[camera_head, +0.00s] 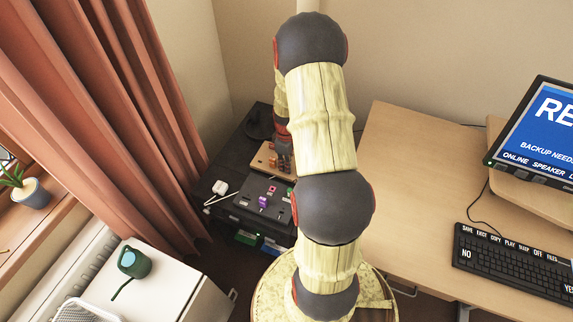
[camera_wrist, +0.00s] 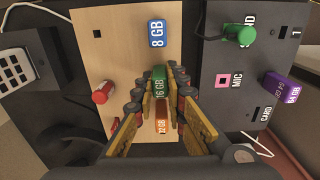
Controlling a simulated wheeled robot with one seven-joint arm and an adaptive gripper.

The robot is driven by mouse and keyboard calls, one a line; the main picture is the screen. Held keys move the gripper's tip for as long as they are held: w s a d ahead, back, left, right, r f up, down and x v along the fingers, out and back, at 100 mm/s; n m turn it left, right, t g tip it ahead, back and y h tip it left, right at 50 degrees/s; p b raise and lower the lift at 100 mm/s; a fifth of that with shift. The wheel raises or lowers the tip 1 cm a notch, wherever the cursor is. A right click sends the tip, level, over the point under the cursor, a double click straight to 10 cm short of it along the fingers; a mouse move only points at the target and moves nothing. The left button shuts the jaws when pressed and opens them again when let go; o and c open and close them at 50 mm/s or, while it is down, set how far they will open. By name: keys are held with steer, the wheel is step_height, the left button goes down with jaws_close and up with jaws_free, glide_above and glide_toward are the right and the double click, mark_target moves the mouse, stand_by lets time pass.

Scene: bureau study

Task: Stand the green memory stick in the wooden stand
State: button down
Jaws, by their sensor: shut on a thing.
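The green 16 GB memory stick (camera_wrist: 159,82) is between my gripper's fingertips (camera_wrist: 160,88) in the wrist view. My gripper is shut on it, over the light wooden stand (camera_wrist: 101,45). I cannot tell whether the stick's lower end is in a slot of the stand. A blue 8 GB stick (camera_wrist: 157,33) stands in the stand beyond the green one. An orange 32 GB stick (camera_wrist: 162,121) shows between the fingers on the nearer side. In the head view the stand (camera_head: 264,161) is partly hidden by my arm, and the green stick cannot be made out.
A red cylinder (camera_wrist: 103,92) is at the stand's left. A dark panel (camera_wrist: 222,110) on the right holds a green round plug (camera_wrist: 240,33) and a purple 64 GB stick (camera_wrist: 280,88). A white charger (camera_head: 220,187) lies left of the panel.

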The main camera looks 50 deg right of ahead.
steer(key=c, duration=1.7)
jaws_free()
steer(key=shift+c, duration=0.2)
step_height(320, 180, up, 12)
